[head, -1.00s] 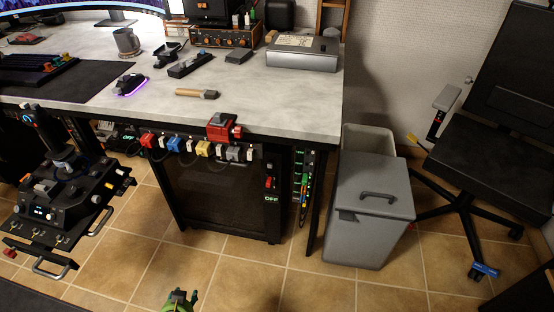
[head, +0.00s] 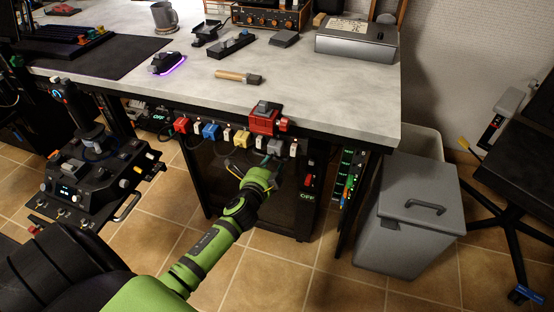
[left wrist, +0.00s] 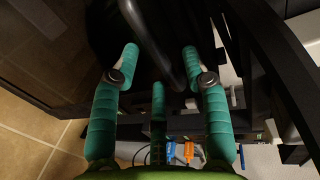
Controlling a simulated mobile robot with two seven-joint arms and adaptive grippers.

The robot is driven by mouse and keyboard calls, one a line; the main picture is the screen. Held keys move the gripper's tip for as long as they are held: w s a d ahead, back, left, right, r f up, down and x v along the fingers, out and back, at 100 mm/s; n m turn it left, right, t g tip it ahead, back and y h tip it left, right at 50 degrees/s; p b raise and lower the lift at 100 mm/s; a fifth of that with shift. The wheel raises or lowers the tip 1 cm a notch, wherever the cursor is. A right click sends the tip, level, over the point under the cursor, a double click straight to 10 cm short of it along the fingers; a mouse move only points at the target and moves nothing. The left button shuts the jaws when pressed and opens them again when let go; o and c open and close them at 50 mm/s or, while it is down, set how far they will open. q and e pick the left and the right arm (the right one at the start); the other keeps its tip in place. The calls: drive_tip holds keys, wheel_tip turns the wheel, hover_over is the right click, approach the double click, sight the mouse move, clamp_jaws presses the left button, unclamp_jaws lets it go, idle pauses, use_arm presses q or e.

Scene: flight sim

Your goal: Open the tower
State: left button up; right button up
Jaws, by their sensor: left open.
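The black tower (head: 307,222) stands under the desk, with a dark see-through front panel and a red switch (head: 309,181) above a lit "OFF" label at its right. My left gripper (head: 262,164), on a green arm, is in front of the tower's upper part, just below the row of coloured plugs, and hides part of the panel. In the left wrist view its teal fingers (left wrist: 160,62) are spread apart. A dark curved bar (left wrist: 172,48) shows between them; I cannot tell whether they touch it. My right gripper is not in view.
Coloured plugs (head: 211,131) and a red clamp-like device (head: 264,121) line the desk edge (head: 340,130) above the gripper. A grey bin (head: 412,225) stands to the right. A black control panel (head: 95,185) is at the left. The tiled floor before the tower is clear.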

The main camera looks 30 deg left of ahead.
use_arm(q)
drive_tip(key=shift+x, duration=1.2)
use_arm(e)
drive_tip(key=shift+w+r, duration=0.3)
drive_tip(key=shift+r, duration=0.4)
use_arm(q)
clamp_jaws()
